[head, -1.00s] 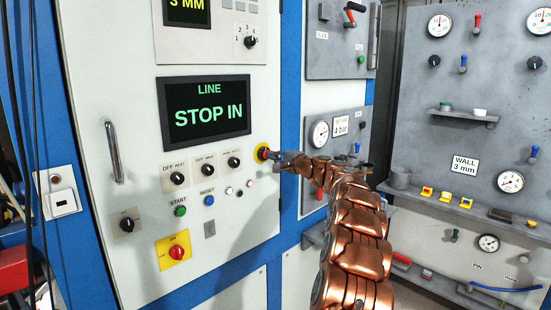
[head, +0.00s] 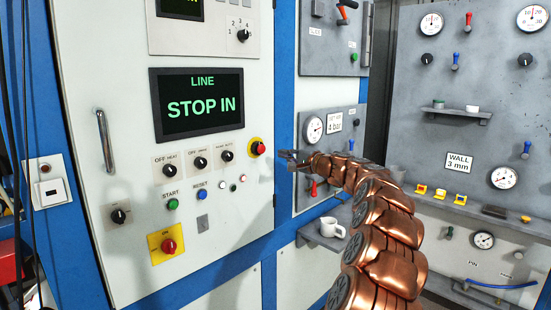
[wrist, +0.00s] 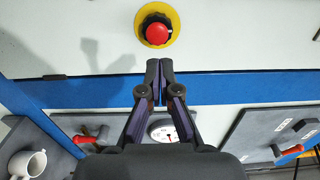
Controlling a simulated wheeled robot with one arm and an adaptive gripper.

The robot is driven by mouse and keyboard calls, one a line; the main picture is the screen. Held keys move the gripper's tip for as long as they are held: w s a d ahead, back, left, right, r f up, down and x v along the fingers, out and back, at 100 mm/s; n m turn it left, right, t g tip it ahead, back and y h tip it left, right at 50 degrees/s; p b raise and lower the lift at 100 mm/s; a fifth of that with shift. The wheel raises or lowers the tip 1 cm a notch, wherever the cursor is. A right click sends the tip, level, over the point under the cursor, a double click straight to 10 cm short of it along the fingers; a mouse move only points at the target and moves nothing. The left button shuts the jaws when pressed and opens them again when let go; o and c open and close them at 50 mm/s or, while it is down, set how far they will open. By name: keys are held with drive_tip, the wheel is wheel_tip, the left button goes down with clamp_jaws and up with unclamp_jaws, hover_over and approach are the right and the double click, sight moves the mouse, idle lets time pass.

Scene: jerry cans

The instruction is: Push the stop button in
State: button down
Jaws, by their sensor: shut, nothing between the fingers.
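The stop button (head: 257,147) is a red mushroom head on a yellow disc, at the right edge of the white control panel. It also shows in the wrist view (wrist: 156,34), above the fingertips. The screen (head: 203,106) above the knobs reads "LINE STOP IN". My gripper (head: 285,158) is shut and empty, to the right of the button in the head view and apart from it. In the wrist view the closed fingertips (wrist: 160,64) point toward the button with a gap between. How far out the button stands cannot be told.
A red rotary switch on a yellow plate (head: 166,246), a green start button (head: 173,204) and a blue reset button (head: 202,194) sit lower on the panel. A white mug (head: 332,228) stands on a shelf right of the panel. The space before the button is clear.

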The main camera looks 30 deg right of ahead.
drive_tip(key=shift+b+v, duration=0.65)
drive_tip(key=shift+v, duration=1.95)
drive_tip(key=shift+f, duration=0.1)
